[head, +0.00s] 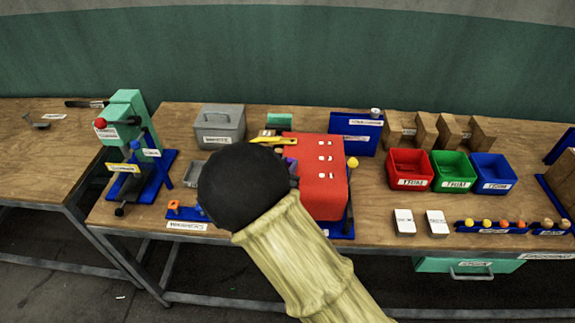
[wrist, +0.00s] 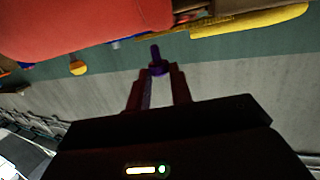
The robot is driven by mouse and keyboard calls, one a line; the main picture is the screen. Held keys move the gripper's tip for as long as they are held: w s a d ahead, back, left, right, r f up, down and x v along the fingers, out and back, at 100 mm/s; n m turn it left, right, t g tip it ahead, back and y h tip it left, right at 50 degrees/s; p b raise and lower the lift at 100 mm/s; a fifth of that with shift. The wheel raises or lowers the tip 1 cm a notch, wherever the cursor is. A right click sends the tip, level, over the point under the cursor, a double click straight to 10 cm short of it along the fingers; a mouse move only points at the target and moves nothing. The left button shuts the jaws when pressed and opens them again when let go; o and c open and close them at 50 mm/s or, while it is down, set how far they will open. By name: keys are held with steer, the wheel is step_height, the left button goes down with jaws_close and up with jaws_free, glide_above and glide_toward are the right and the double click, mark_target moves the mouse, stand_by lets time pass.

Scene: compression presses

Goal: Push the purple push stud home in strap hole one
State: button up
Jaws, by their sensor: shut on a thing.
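In the wrist view my gripper (wrist: 157,80) is shut on the purple push stud (wrist: 156,62), which sticks out past the fingertips with its narrow end leading. A large red block (wrist: 85,25) fills the upper left of that view, apart from the stud. In the head view the red block (head: 320,180) stands mid-bench with several small white labels on top, too small to read. I cannot make out strap hole one in either view.
A yellow piece (head: 273,140) lies by the red block's back left; a yellow bar also shows in the wrist view (wrist: 250,22). A yellow-knobbed lever (head: 351,163) stands at the block's right. Red, green and blue bins (head: 410,168) stand farther right. A green press (head: 127,125) stands left.

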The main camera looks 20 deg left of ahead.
steer(key=shift+f+b, duration=1.2)
steer(key=shift+f, duration=0.4)
steer(key=o, duration=1)
steer(key=shift+r, duration=0.1)
steer(key=shift+s, duration=0.1)
steer(key=s+r+b, duration=0.1)
steer(key=s, duration=0.4)
steer(key=s+b, duration=0.1)
steer(key=s, duration=0.5)
steer(key=s+a+r+b, duration=0.1)
steer(key=s, duration=0.5)
steer(key=shift+r, duration=0.3)
steer(key=shift+w, duration=0.1)
